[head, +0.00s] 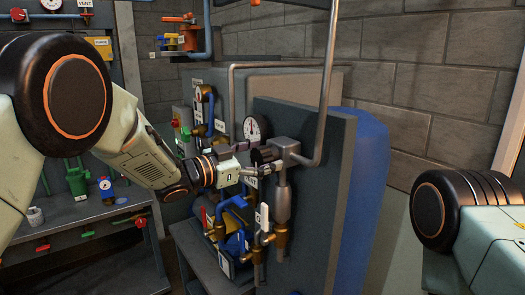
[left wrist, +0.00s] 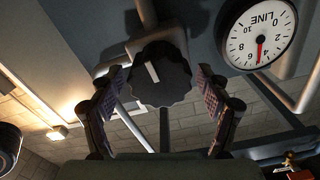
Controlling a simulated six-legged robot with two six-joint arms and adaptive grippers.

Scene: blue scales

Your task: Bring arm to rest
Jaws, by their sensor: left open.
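My left arm (head: 135,150) reaches in from the left, and my left gripper (head: 254,166) is at the front of the grey panel of the machine. In the left wrist view the two fingers are spread apart, one on each side of a black scalloped knob (left wrist: 162,78) with a white mark. No contact between fingers and knob is clear. The knob also shows in the head view (head: 263,156), partly hidden by the gripper. My right arm (head: 447,210) is at the right edge, and its gripper is out of the picture.
A LINE gauge (left wrist: 258,34) is close beside the knob. Grey pipes, a blue-handled valve (head: 233,203) and brass fittings (head: 281,236) crowd the panel below the gripper. A bench (head: 85,210) with valves stands at the left. A brick wall (head: 420,90) is behind.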

